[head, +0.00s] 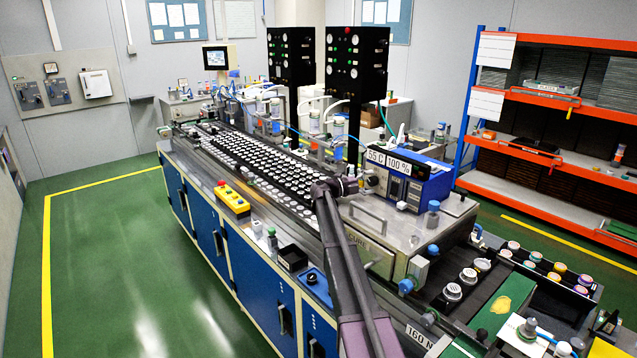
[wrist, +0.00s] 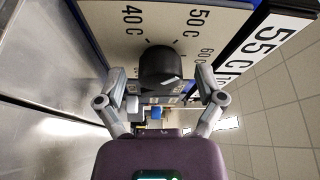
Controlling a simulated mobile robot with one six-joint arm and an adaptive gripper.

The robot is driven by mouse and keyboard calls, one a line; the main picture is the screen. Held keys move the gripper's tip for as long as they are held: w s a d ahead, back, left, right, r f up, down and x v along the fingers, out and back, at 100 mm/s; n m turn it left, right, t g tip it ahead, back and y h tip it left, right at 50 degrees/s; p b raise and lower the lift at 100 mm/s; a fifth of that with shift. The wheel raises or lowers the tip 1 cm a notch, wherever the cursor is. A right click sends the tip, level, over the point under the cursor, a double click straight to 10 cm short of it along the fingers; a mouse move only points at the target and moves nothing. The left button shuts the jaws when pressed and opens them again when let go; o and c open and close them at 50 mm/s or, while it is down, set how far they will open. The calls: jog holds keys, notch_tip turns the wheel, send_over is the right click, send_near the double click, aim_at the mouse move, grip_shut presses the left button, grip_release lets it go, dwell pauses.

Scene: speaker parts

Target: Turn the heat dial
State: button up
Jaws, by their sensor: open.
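The heat dial (wrist: 160,66) is a dark round knob on a beige panel (wrist: 105,15) marked 40 C, 50 C and 60 C in the wrist view. A light mark shows near its lower edge; I cannot tell which value it points to. My gripper (wrist: 161,84) is open, with one finger to each side of the dial. A gap shows between the fingers and the knob, so it is not gripped. In the head view my gripper (head: 340,186) is in front of the blue heater box (head: 436,182), and the dial is hard to make out there.
A sign reading 55 C (head: 377,156) stands on the heater box. A steel cover (head: 385,228) lies below it. A conveyor of black speaker parts (head: 262,160) runs to the left. A black control tower (head: 352,70) rises behind my gripper.

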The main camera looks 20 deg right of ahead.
jog(key=shift+r, duration=0.1)
